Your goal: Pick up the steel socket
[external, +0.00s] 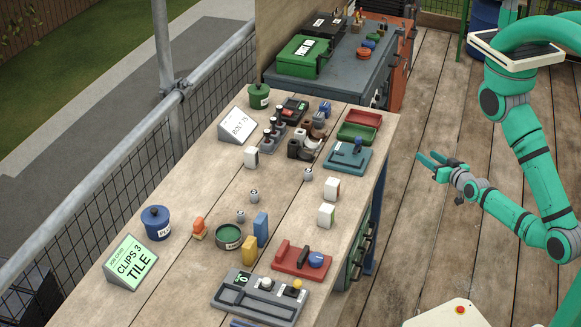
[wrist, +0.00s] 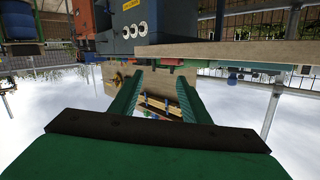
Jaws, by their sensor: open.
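Several small grey metal pieces stand on the wooden bench (external: 205,225) in the external view: one right of centre (external: 308,174), one near the middle (external: 253,196) and one just left of it (external: 240,216). They are too small to tell which is the steel socket. My gripper (external: 430,164) is open and empty, off the right side of the bench and apart from everything on it. In the wrist view my gripper (wrist: 158,88) shows its two green fingers spread apart with nothing between them; no socket can be made out there.
A red tray with a blue ball (external: 300,260) and a grey fixture (external: 258,297) are at the near end. White blocks (external: 327,215), a teal fixture (external: 348,158), a dark rack (external: 275,140), a blue pot (external: 155,222) and sign cards (external: 132,262) stand around. The bench's middle has bare patches.

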